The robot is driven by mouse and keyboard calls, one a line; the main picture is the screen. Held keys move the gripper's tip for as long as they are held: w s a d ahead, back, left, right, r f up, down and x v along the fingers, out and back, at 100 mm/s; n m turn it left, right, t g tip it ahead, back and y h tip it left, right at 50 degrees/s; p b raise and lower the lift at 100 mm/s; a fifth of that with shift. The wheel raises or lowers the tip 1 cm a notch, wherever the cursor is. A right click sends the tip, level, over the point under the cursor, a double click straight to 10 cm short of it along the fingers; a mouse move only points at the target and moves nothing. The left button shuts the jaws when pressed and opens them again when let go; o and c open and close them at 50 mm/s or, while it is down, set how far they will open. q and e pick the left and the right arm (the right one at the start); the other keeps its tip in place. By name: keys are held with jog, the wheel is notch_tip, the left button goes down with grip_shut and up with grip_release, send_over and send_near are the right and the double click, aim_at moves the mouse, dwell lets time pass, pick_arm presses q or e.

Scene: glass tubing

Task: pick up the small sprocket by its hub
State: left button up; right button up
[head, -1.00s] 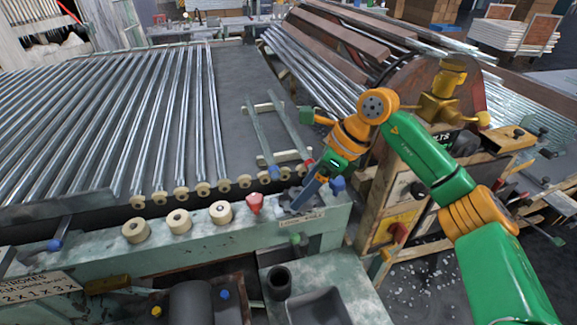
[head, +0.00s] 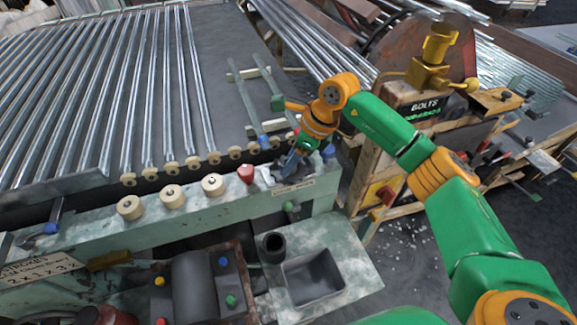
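My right gripper (head: 290,163) reaches down at the right end of the pale green machine rail (head: 225,212). Its blue-grey fingers point at a dark grey, jagged metal part (head: 281,177), which looks like the small sprocket, lying above a small white label. The fingertips overlap this part in the picture. The hub cannot be made out, and I cannot tell whether the fingers touch it or how far apart they are. My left gripper is not in view.
A red cone-shaped piece (head: 245,173) and cream rollers (head: 212,184) stand left along the rail. A blue knob (head: 329,151) is close on the right. Metal tubes (head: 150,90) cover the bed behind.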

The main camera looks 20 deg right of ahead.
grip_shut()
